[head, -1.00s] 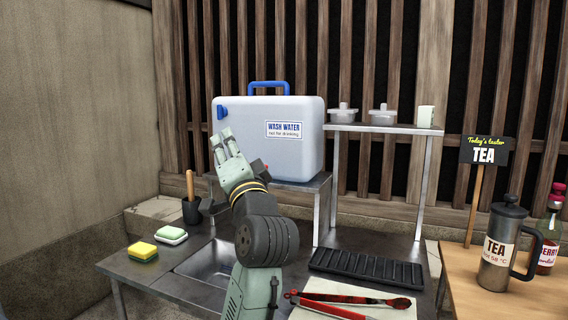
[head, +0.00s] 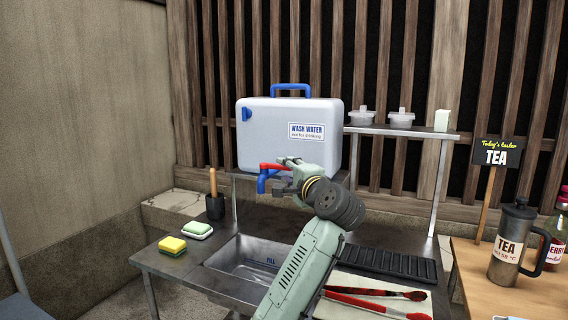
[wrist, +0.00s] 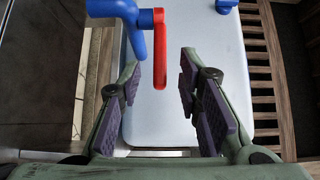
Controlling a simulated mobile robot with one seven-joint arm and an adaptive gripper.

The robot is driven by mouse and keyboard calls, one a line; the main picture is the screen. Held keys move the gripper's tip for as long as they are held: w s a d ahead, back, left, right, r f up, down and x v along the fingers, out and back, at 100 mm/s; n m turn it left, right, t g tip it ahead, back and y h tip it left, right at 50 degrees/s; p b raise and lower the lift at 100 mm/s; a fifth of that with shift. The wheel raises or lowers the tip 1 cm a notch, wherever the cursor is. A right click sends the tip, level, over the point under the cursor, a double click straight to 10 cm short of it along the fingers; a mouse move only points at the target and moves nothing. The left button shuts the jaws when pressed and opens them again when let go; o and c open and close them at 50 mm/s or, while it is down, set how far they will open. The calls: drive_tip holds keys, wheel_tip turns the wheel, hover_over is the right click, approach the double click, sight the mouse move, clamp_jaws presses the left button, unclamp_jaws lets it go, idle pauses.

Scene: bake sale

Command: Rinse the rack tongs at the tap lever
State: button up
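My gripper (head: 289,168) is at the right end of the lever. In the wrist view my gripper (wrist: 160,72) is open and empty, with the red lever (wrist: 160,48) in the gap between its fingers.
The metal sink (head: 240,250) is below the tap, with a "FILL" mark. A black rack (head: 388,263) lies behind the board. A tea press (head: 511,245) stands right.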

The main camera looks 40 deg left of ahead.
sight(284, 169)
drive_tip(key=shift+p+x, duration=0.45)
drive_tip(key=shift+x, duration=1.5)
drive_tip(key=shift+c, duration=0.4)
clamp_jaws()
